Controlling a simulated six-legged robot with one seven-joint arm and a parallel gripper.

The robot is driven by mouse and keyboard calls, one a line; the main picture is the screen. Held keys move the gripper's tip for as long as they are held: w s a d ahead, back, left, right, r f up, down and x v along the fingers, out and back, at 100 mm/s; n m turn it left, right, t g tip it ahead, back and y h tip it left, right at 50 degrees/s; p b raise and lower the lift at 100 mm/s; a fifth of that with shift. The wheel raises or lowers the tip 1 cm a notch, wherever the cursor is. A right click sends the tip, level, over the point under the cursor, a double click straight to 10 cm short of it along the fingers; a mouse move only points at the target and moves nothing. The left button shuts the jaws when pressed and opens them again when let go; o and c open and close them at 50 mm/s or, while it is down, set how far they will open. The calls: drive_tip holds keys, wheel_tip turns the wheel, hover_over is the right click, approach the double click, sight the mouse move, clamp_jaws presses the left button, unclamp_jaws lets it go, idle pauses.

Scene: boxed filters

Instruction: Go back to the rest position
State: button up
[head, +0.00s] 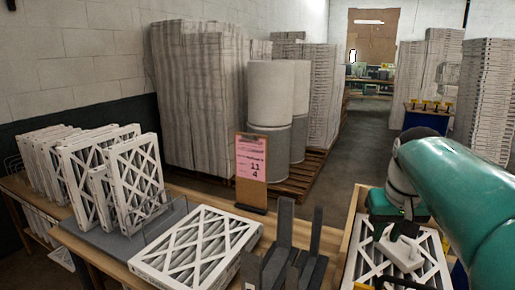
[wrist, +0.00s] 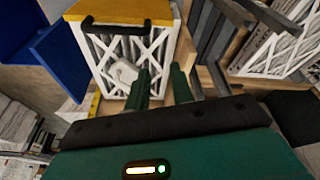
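My gripper (wrist: 161,78) shows in the wrist view with its two green fingers apart and nothing visible between them. In the head view my gripper (head: 388,232) is at the lower right, over a white-framed lattice filter (head: 427,275). The same filter (wrist: 152,52) shows in the wrist view, beyond and left of the fingers. A small white block (head: 405,254) lies on this filter below the gripper. The block (wrist: 123,72) is beside the left finger in the wrist view; I cannot tell if they touch.
A flat filter (head: 197,248) lies on the wooden table at the centre, with upright filters (head: 135,180) in a rack on the left. Dark grey upright plates (head: 284,240) stand beside the flat filter. A pink sign (head: 251,158) stands behind. A blue panel (wrist: 65,52) is left in the wrist view.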

drive_tip(key=s+a+f+n+t, duration=0.1)
drive_tip(key=s+a+f, duration=0.3)
drive_tip(key=s+a, duration=0.2)
drive_tip(key=s+a+f+n+t, duration=0.1)
drive_tip(key=s+a+f, duration=0.4)
drive_tip(key=a, duration=0.4)
drive_tip(key=shift+s+a+f+t+y, duration=0.25)
drive_tip(key=shift+s+a+t+y, duration=0.15)
drive_tip(key=shift+s, duration=0.4)
drive_tip(key=shift+d, duration=0.25)
